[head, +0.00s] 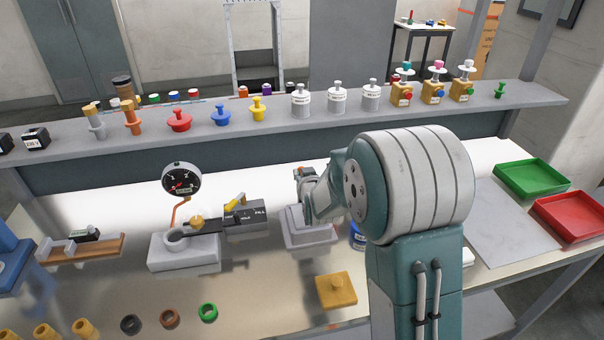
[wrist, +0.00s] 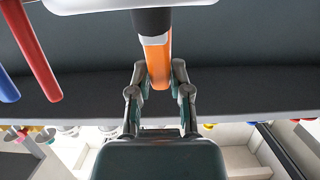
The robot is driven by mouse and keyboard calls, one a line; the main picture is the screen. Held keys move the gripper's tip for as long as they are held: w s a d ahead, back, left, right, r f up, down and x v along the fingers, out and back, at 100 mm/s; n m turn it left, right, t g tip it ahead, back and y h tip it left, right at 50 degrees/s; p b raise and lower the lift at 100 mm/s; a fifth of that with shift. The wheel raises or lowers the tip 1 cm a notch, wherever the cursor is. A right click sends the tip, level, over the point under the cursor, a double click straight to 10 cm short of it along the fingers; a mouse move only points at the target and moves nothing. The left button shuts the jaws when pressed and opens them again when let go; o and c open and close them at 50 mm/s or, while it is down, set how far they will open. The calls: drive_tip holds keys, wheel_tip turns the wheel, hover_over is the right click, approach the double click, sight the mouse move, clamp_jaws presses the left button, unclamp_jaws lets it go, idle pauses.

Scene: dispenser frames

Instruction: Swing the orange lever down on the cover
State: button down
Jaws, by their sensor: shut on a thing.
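In the wrist view the orange lever (wrist: 157,60) hangs down from a black collar (wrist: 152,20) at the top middle. A pale edge, possibly the cover (wrist: 80,5), crosses the top of that view. My gripper (wrist: 158,75) has one finger on each side of the lever's lower end and is shut on it. A pale grey stepped block (head: 308,232) stands on the bench below the arm's end.
A gauge (head: 181,179) on a white base and a dark box with a yellow lever (head: 235,201) stand left of my arm. The shelf behind (head: 60,148) carries several knobs and weights. Red (wrist: 32,50) and blue (wrist: 6,75) rods show at the wrist view's left.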

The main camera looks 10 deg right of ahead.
drive_tip(key=shift+s+f, duration=0.1)
drive_tip(key=shift+f, duration=0.2)
drive_tip(key=c, duration=0.6)
unclamp_jaws()
drive_tip(key=shift+o, duration=0.2)
drive_tip(key=shift+r, duration=0.1)
drive_tip(key=shift+r, duration=0.1)
drive_tip(key=v, duration=1.1)
drive_tip(key=shift+s, duration=0.4)
drive_tip(key=shift+a, duration=0.1)
